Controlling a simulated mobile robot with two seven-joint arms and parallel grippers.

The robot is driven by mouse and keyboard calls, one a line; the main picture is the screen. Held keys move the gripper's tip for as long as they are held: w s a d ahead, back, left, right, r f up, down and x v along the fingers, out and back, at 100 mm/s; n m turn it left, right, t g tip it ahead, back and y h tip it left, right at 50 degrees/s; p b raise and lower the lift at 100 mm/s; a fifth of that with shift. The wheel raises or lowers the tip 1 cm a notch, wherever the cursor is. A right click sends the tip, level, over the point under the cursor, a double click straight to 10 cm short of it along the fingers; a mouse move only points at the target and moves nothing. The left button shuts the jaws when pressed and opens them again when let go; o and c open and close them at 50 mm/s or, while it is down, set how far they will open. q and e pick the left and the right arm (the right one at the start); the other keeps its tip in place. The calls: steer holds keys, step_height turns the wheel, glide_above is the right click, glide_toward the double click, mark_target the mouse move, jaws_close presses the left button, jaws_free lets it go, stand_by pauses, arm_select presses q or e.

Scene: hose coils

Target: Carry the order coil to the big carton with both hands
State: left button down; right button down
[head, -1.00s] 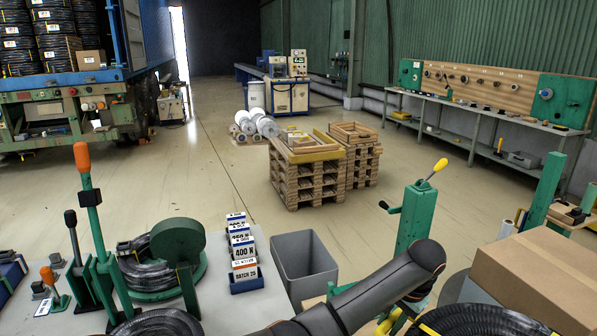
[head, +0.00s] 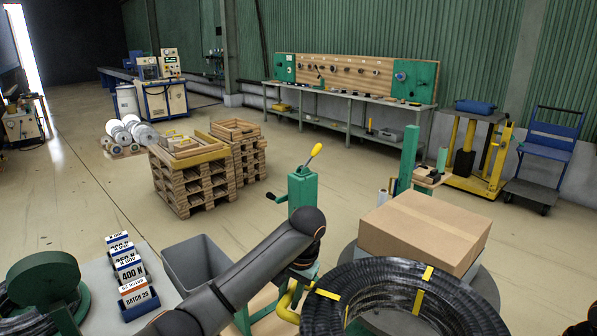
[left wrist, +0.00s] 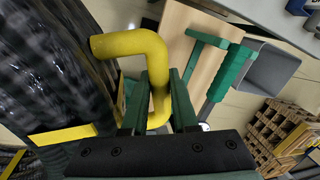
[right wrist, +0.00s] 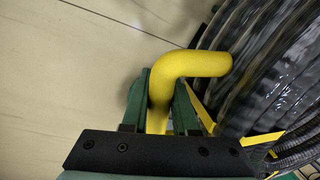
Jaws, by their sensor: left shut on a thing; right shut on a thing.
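The black hose coil (head: 460,308) with yellow straps is at the bottom right of the head view. It also shows at the left of the left wrist view (left wrist: 55,85) and the right of the right wrist view (right wrist: 285,70). My left gripper (left wrist: 158,85) is shut on a bent yellow handle (left wrist: 125,45) beside the coil. My right gripper (right wrist: 163,85) is shut on another bent yellow handle (right wrist: 205,65) at the coil's side. A closed brown carton (head: 420,232) stands just behind the coil, which hides part of what is under it. My right arm is hardly seen in the head view.
A grey bin (head: 195,262) and a green post with a yellow-knobbed lever (head: 303,190) stand left of the coil. Stacked pallets (head: 195,185) are farther back. A yellow lift table (head: 475,150) and blue cart (head: 545,155) are at the right. Open floor lies between.

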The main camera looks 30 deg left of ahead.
arm_select(q)
steer(key=shift+w+r, duration=0.15)
steer(key=shift+r, duration=0.1)
arm_select(e)
steer(key=shift+w+r, duration=0.15)
steer(key=shift+r, duration=0.15)
